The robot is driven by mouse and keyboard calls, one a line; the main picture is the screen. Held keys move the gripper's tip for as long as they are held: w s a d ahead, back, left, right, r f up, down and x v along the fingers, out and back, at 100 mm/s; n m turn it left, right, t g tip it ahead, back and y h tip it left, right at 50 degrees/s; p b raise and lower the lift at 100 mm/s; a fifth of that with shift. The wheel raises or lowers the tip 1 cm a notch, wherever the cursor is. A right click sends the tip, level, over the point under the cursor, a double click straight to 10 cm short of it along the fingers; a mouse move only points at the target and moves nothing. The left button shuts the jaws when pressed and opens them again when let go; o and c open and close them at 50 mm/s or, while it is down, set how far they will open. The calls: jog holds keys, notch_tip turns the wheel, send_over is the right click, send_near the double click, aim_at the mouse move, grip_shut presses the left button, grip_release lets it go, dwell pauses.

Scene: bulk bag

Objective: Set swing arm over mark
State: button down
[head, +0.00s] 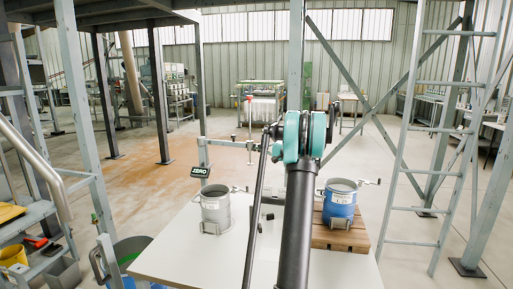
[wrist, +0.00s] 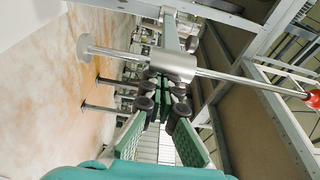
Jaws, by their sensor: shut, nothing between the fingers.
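The swing arm (head: 226,144) is a grey bar reaching right from a post behind the white table. At its end a thin upright rod with a red knob (head: 249,98) passes through a collar. In the wrist view the metal collar (wrist: 178,66) lies just beyond my gripper (wrist: 164,98), with the red knob (wrist: 312,99) at right and a round grey disc (wrist: 84,47) at left. My gripper is shut and empty, its dark fingertips together. I cannot tell if they touch the arm. I cannot make out the mark.
A ZERO sign (head: 200,172) stands at the white table's (head: 180,250) back left. A grey cranked canister (head: 215,205) stands on the table; a blue one (head: 340,200) stands on a wooden pallet (head: 345,238). Steel posts and a ladder (head: 439,130) flank the table. Open floor lies behind.

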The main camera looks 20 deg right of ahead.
jog(key=s+a+m+t+h, duration=0.2)
jog(key=s+a, duration=0.4)
jog(key=a, duration=0.5)
jog(key=s+a+m+t+h, duration=0.2)
jog(key=s+a+m+h, duration=0.2)
jog(key=a, duration=0.7)
jog(key=shift+s+a+h, duration=0.2)
jog(key=shift+s+h, duration=0.65)
jog(key=shift+h, duration=0.15)
jog(key=d+v, duration=0.1)
jog(key=v, duration=1.1)
jog(key=shift+h, duration=0.4)
jog(key=shift+f, duration=0.1)
